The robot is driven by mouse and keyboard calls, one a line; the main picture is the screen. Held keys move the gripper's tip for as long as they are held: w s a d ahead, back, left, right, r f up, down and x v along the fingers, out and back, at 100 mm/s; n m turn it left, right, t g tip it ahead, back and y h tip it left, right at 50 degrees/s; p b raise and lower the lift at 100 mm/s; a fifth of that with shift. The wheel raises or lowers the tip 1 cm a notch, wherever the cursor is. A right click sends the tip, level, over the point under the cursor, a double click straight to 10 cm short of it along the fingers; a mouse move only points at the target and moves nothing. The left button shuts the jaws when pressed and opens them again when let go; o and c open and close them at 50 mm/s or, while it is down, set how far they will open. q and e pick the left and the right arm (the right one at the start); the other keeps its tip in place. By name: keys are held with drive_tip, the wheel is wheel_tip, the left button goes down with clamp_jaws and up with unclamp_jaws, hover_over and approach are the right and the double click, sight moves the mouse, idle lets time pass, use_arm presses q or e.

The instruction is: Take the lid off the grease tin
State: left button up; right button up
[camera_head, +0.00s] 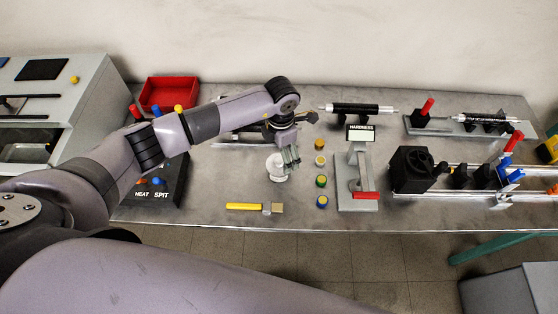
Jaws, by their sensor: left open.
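My left gripper (291,157) points down over the bench, just right of and partly in front of a small round white tin (277,171). The tin looks like the grease tin, but no label can be read. The gripper's fingers are open, and nothing shows between them. I cannot tell whether they touch the tin. The tin stands upright on the grey bench (225,185). Its lid cannot be told apart clearly from its body, as the fingers cover part of its top. My right gripper is not in view.
A column of small coloured pots (321,181) stands right of the tin, beside the hardness tester (357,175). A yellow bar (243,206) lies in front. A red tray (168,92) is at back left. A black lathe-like fixture (410,170) stands right.

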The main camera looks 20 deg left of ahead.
sight(278, 160)
use_arm(q)
drive_tip(key=shift+a+f+p, duration=0.15)
drive_tip(key=shift+f+p, duration=0.4)
wheel_tip(278, 160, down, 3)
drive_tip(key=shift+w+a+f+p, duration=0.1)
drive_tip(key=shift+w+a+p, duration=0.05)
drive_tip(key=shift+p, duration=0.5)
drive_tip(key=shift+f, duration=0.5)
drive_tip(key=shift+c, duration=0.5)
drive_tip(key=c, duration=1.7)
drive_tip(key=shift+c, duration=0.3)
